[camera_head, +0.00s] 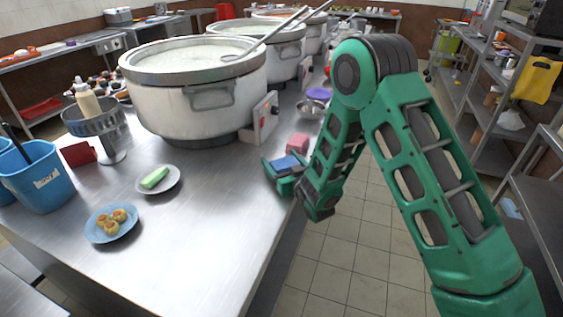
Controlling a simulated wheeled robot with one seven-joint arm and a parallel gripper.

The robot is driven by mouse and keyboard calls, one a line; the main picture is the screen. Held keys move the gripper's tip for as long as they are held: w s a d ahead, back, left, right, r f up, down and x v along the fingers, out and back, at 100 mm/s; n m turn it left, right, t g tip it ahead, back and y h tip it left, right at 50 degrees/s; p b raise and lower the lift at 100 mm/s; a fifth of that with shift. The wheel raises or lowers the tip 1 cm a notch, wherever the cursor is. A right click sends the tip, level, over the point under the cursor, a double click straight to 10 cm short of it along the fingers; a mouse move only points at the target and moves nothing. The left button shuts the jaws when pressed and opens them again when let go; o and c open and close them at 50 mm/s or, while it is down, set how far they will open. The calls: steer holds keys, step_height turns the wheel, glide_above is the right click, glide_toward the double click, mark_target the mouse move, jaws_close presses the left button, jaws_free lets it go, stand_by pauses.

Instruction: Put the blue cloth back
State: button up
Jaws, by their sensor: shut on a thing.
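The blue cloth (287,162) is a small, flat, folded blue piece. It shows between the fingers of my gripper (282,168). My gripper is shut on it, at the right edge of the steel counter (205,240). My green arm reaches in from the right and hides part of the counter edge. I cannot tell whether the cloth touches the counter. A pink folded cloth or block (298,142) lies just behind the blue cloth.
Large stockpots stand in a row behind; the nearest pot (190,100) has a control box (265,118). A white plate (158,180) with a green item, a blue plate (111,228) with small buns and a blue bucket (40,180) are on the left.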

steer(key=o, duration=1)
steer(key=shift+s, duration=0.1)
steer(key=v, duration=1.2)
